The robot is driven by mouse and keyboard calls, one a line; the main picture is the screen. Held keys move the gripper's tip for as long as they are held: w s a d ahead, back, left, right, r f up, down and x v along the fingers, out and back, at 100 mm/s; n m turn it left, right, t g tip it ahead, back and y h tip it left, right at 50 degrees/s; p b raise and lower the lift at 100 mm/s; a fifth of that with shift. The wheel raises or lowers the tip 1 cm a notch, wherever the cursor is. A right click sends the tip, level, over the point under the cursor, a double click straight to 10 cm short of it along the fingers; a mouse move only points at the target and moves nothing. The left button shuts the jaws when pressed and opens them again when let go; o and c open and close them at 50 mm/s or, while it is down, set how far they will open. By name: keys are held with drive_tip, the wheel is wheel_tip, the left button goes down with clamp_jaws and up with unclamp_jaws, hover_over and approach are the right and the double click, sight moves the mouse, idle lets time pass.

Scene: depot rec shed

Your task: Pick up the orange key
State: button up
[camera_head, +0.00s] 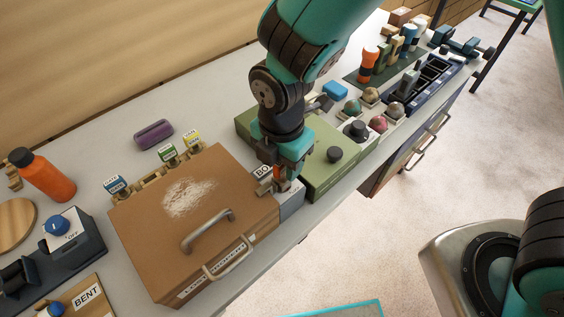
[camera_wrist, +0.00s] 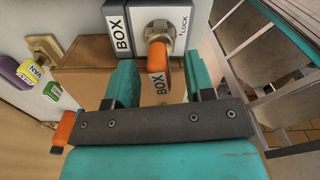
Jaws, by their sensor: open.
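The orange key (camera_wrist: 157,57) sits in a round brass lock on a grey block marked BOX and LOCK in the wrist view. A BOX label shows on the key's near side. My gripper (camera_wrist: 157,76) is open, with one teal finger on each side of the key. In the head view my gripper (camera_head: 279,183) points down at the grey lock block (camera_head: 291,199), beside the brown box.
The brown box (camera_head: 150,240) with metal handles stands left of the lock block. A green case (camera_head: 325,180) with a black knob is close on the right. Tagged keys on a brass rack (camera_head: 150,181) line the box's back.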

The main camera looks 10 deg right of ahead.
drive_tip(key=shift+f, duration=0.8)
clamp_jaws()
drive_tip(key=shift+r, duration=0.1)
